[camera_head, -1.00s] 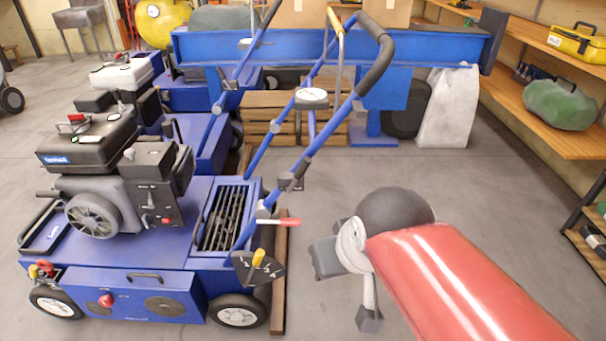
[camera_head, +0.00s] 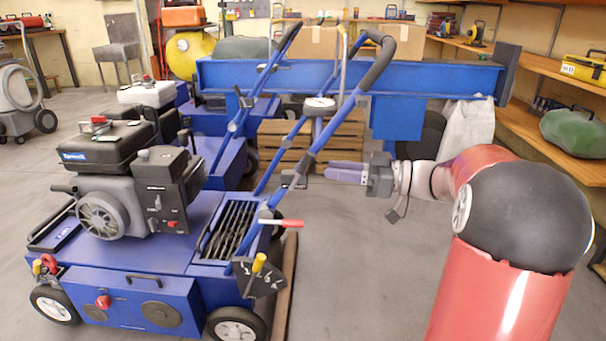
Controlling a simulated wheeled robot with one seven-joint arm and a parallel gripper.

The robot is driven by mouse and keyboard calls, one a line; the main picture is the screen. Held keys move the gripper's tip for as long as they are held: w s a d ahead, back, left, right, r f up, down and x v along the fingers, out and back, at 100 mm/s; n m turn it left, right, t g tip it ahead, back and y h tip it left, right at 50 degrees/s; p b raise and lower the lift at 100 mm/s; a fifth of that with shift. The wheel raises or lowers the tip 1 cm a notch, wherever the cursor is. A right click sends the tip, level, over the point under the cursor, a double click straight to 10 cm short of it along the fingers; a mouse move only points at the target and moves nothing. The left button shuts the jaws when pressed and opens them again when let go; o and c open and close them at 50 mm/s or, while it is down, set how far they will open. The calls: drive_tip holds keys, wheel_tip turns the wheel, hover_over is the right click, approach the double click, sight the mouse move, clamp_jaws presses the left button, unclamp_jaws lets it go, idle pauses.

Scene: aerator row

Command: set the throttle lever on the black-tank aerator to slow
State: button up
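The near blue aerator (camera_head: 150,262) has a black tank (camera_head: 100,148) on its engine. A small panel (camera_head: 160,200) with little levers and a red switch is on the engine's side. A red-handled lever (camera_head: 287,223) sticks out at the handlebar's foot. Below it a yellow-knobbed lever (camera_head: 259,263) stands on a dark marked plate (camera_head: 262,284). A small dark part (camera_head: 294,180) sits on the handlebar. I cannot tell for certain which lever is the throttle. My gripper (camera_head: 330,173) points left, right of the handlebar and above the levers, apparently empty; its finger gap is unclear.
A second aerator with a white tank (camera_head: 150,92) stands behind. A blue beam (camera_head: 330,77), wooden crates (camera_head: 300,147) and a pale sack (camera_head: 468,125) stand at the back. Shelves (camera_head: 540,130) line the right.

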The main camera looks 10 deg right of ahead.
sight(304, 162)
drive_tip(key=x, duration=0.7)
drive_tip(key=shift+w+a+r, duration=0.1)
drive_tip(key=shift+w+a, duration=0.05)
drive_tip(key=shift+a, duration=0.15)
clamp_jaws()
